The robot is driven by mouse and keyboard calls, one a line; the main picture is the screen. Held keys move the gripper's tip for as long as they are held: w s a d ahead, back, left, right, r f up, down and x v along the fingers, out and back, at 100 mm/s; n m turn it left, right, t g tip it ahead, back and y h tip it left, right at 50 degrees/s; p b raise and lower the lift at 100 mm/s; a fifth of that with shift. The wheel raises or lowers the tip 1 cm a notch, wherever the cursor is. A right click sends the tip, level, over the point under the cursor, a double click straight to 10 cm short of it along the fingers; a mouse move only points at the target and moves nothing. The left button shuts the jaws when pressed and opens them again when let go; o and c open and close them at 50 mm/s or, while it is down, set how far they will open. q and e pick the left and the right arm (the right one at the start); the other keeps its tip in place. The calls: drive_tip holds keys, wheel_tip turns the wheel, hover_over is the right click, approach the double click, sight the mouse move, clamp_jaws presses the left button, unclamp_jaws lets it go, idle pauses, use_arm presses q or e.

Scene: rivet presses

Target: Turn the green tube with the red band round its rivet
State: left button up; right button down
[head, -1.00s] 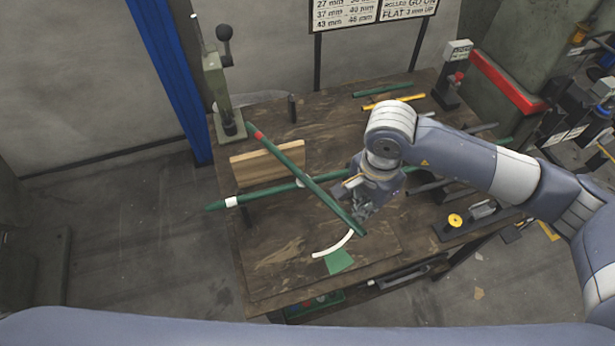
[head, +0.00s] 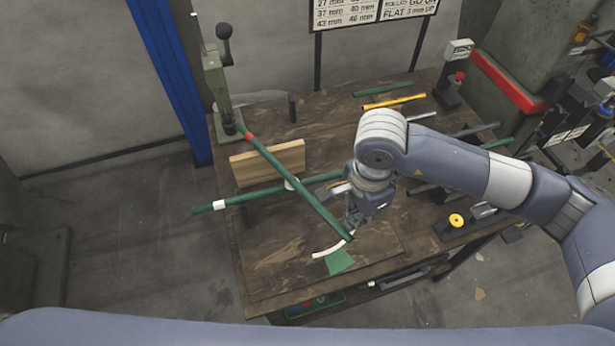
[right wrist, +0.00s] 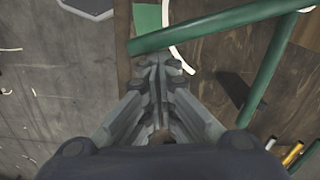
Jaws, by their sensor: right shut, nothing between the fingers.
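The green tube with the red band (head: 318,208) runs from the press at the back left to a near end by the white arc (head: 328,251). It crosses over a second green tube with a white band (head: 250,197); the rivet at the crossing is too small to make out. My right gripper (head: 351,228) is shut and empty, just right of the red-banded tube's near end. In the right wrist view its closed fingertips (right wrist: 158,66) are close beside that tube (right wrist: 205,27); I cannot tell whether they touch. My left gripper is out of view.
A green patch (head: 339,262) lies on the table (head: 275,265) beside the arc. A wooden block (head: 268,163) stands behind the crossing. The lever press (head: 217,85) is at the back left. Yellow and green rods lie at the back; a yellow knob (head: 456,220) is at right.

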idle(0.3)
drive_tip(key=shift+w+d+b, duration=0.6)
drive_tip(key=shift+w+b, duration=0.1)
drive_tip(key=shift+w, duration=0.15)
wheel_tip(320, 180, up, 7)
drive_tip(key=p, duration=0.2)
idle(0.9)
